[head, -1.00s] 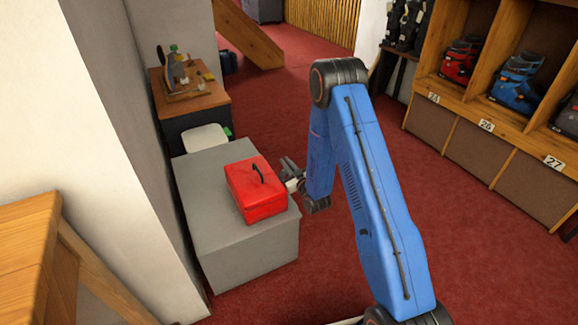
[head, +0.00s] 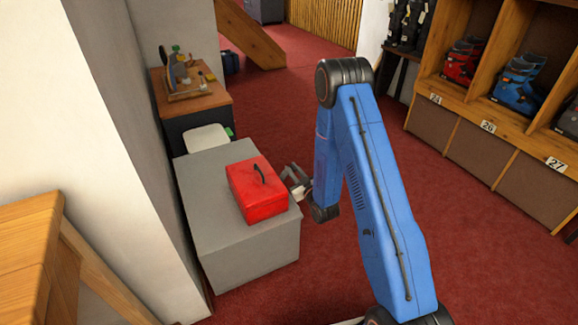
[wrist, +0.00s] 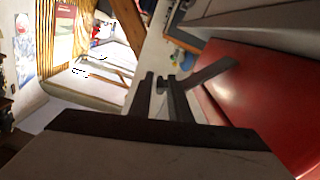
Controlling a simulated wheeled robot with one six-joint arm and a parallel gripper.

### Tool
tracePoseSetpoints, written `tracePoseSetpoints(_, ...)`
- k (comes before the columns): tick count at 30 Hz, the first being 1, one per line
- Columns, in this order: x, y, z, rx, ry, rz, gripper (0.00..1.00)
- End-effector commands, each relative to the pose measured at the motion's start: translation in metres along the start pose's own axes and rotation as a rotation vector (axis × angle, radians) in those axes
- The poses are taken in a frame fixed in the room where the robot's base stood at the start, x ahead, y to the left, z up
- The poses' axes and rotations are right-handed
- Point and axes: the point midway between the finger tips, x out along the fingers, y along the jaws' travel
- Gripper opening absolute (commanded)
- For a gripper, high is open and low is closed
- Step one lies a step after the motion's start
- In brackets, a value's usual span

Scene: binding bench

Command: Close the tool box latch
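In the wrist view, the dark fingers of my gripper (wrist: 165,85) show in the middle. The red box (wrist: 265,95) fills the right side, close to the fingers; I cannot tell whether they touch.
A white tray or seat (head: 207,138) is behind the bench, beside a wooden-topped cabinet (head: 200,103) holding small items. A wall (head: 140,130) runs along the left. Boot cubbies (head: 490,110) stand at the right. Red carpet (head: 420,180) lies open between.

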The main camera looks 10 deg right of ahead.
Motion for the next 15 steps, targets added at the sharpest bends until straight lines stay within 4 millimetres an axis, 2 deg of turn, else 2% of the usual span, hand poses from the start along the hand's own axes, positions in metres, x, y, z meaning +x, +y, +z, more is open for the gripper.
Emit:
tracePoseSetpoints(1, -0.011, 0.0, 0.001, 0.001, -0.004, 0.0, 0.17)
tracePoseSetpoints(6, -0.042, -0.001, 0.001, 0.001, -0.003, -0.001, 0.17)
tracePoseSetpoints(10, -0.06, 0.0, 0.001, 0.0, -0.003, 0.0, 0.17)
tracePoseSetpoints(15, -0.072, -0.001, 0.0, 0.0, -0.001, -0.002, 0.17)
